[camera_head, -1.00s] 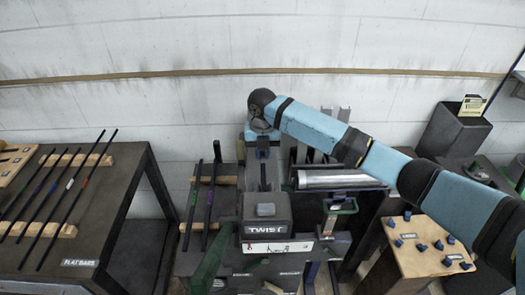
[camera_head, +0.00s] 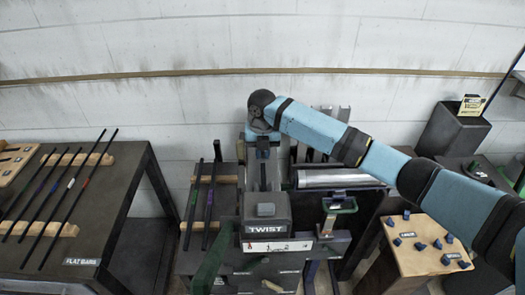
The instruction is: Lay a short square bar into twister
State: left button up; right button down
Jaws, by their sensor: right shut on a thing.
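The twister is the dark machine (camera_head: 265,210) with the word TWIST on its front block, in the middle of the head view. A narrow channel runs back from that block. My right arm reaches in from the right, and its gripper (camera_head: 262,153) points down over the back end of the channel. The gripper is shut on the short square bar. The bar itself is mostly hidden by the gripper and too small to make out clearly, so I cannot tell whether it touches the channel. My left gripper is not in view.
A table (camera_head: 115,215) marked FLAT BARS holds several long bars at the left. Two dark bars (camera_head: 203,200) lie beside the twister. A metal roller (camera_head: 335,178) is right of it. A wooden block with blue pieces (camera_head: 408,257) stands at front right.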

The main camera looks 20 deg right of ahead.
jog(key=shift+f, duration=0.2)
jog(key=c, duration=1.1)
grip_release()
jog(key=shift+o, duration=0.2)
jog(key=shift+r, duration=0.3)
notch_tip(320, 180, up, 13)
jog(key=b, duration=0.2)
jog(key=shift+r, duration=0.15)
jog(key=shift+s, duration=0.1)
